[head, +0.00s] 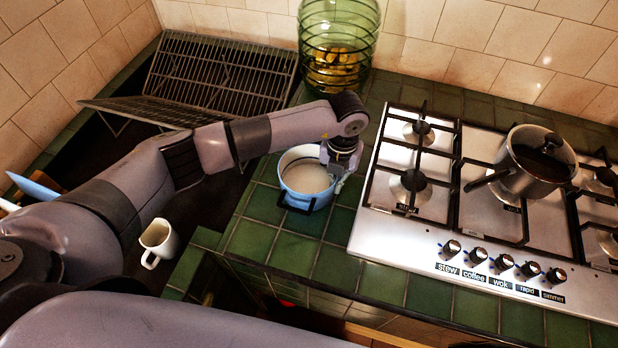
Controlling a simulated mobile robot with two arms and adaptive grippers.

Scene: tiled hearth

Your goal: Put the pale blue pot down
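The pale blue pot (304,178) is on or just above the green tiled counter (328,262), left of the hob; I cannot tell whether its base touches the tiles. It looks upright and its pale inside looks empty. A dark handle (297,203) shows at its front. My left gripper (341,174) reaches down at the pot's right rim, with its fingers at or against the wall. Whether the fingers are closed on the rim is too small to tell. My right gripper is not in view.
A steel hob (362,229) with a lidded saucepan (537,165) stands to the right. A green glass jar (338,40) stands behind the pot. A wire rack (225,70) is at the back left. A white mug (158,242) sits lower left. Bare tiles lie in front of the pot.

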